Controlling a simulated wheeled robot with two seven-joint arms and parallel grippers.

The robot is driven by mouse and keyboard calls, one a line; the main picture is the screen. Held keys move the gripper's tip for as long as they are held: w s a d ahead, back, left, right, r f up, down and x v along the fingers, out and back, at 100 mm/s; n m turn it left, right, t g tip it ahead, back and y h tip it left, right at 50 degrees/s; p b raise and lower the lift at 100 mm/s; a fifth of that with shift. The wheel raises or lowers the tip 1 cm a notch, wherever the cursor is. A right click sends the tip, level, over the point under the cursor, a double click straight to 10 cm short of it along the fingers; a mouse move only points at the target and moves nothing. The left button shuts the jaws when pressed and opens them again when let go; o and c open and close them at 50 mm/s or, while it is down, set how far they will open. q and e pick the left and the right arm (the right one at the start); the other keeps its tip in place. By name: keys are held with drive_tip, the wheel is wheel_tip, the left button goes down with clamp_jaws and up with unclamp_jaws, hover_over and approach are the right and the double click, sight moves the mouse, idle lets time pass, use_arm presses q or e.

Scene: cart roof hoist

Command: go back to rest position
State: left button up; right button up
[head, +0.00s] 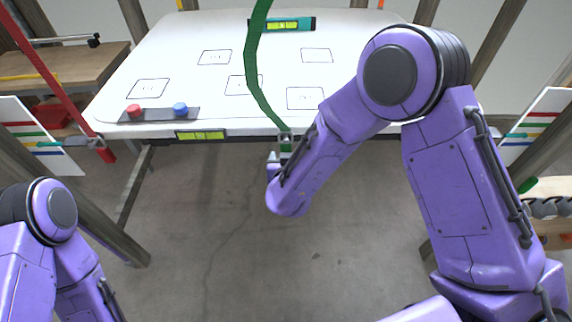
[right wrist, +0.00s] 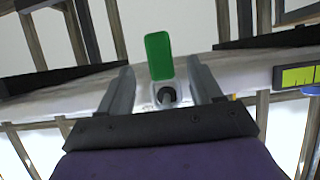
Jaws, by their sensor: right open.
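My right arm reaches across the head view, with its gripper (head: 276,158) at the front edge of the white roof panel (head: 190,60). In the right wrist view the two fingers (right wrist: 163,78) are open, one on each side of a pale fitting (right wrist: 158,93) with a dark round centre. A green strap (head: 252,70) hangs down to this fitting; its green end (right wrist: 159,55) shows beyond the fingers. I cannot tell whether the fingers touch the fitting. My left arm is folded low at the left, and its gripper is out of view.
A red strap (head: 45,70) hangs at the panel's left corner. A small bar with red and blue knobs (head: 158,115) and a yellow-green level (head: 201,135) are at the front edge. A wooden bench (head: 60,70) stands left. The floor (head: 200,230) in front is clear.

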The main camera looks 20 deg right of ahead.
drive_tip(key=v, duration=0.7)
drive_tip(key=s+d+f+m+g+b, duration=0.1)
drive_tip(key=s+d+f+g, duration=0.1)
drive_tip(key=s+d+f, duration=0.3)
drive_tip(key=s+d+f+m+g+y, duration=0.1)
drive_tip(key=s+f, duration=0.2)
drive_tip(key=f, duration=0.3)
drive_tip(key=s+d+f+m+g+b, duration=0.1)
drive_tip(key=s+d+f+m+g, duration=0.1)
drive_tip(key=s+d+f, duration=0.3)
drive_tip(key=s+d+f+g, duration=0.2)
drive_tip(key=s+f, duration=0.3)
drive_tip(key=s, duration=0.2)
drive_tip(key=s+d+f+g, duration=0.2)
drive_tip(key=s+f, duration=0.3)
drive_tip(key=s, duration=0.3)
drive_tip(key=shift+d+h, duration=0.4)
